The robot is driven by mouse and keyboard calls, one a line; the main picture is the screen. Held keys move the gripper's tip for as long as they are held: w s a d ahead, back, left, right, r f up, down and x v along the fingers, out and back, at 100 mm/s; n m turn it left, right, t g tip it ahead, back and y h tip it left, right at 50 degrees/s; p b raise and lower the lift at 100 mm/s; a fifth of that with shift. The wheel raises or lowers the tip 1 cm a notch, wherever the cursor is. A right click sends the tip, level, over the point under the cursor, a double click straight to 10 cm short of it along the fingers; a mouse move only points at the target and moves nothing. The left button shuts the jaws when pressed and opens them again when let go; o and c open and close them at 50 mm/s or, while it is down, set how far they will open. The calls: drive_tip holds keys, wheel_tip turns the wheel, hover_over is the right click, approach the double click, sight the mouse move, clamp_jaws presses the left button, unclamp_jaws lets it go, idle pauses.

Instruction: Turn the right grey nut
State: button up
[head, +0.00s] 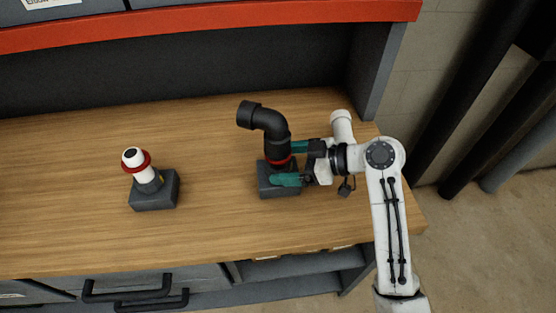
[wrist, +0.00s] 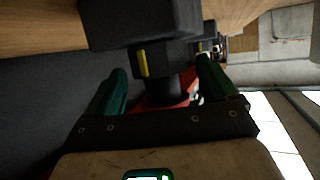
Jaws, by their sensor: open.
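The right fixture is a dark grey block (head: 283,188) with a black elbow pipe (head: 272,122) standing on it and a red ring low on the pipe. My gripper (head: 284,165) reaches in from the right, its teal fingers open on either side of the fixture's lower part. In the wrist view, the right grey nut (wrist: 165,60) with a yellow mark lies between the spread fingers, next to the block (wrist: 140,22). Gaps show beside the nut there. In the head view the nut is mostly hidden by my fingers.
A second block (head: 153,192) with a white pipe (head: 136,160) and red ring stands to the left on the wooden bench (head: 80,235). The bench between the fixtures is clear. A grey side panel (head: 378,75) and red-edged shelf (head: 220,22) bound the back.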

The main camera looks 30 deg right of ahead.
drive_tip(key=shift+x, duration=1.25)
drive_tip(key=shift+c, duration=0.2)
drive_tip(key=c, duration=0.9)
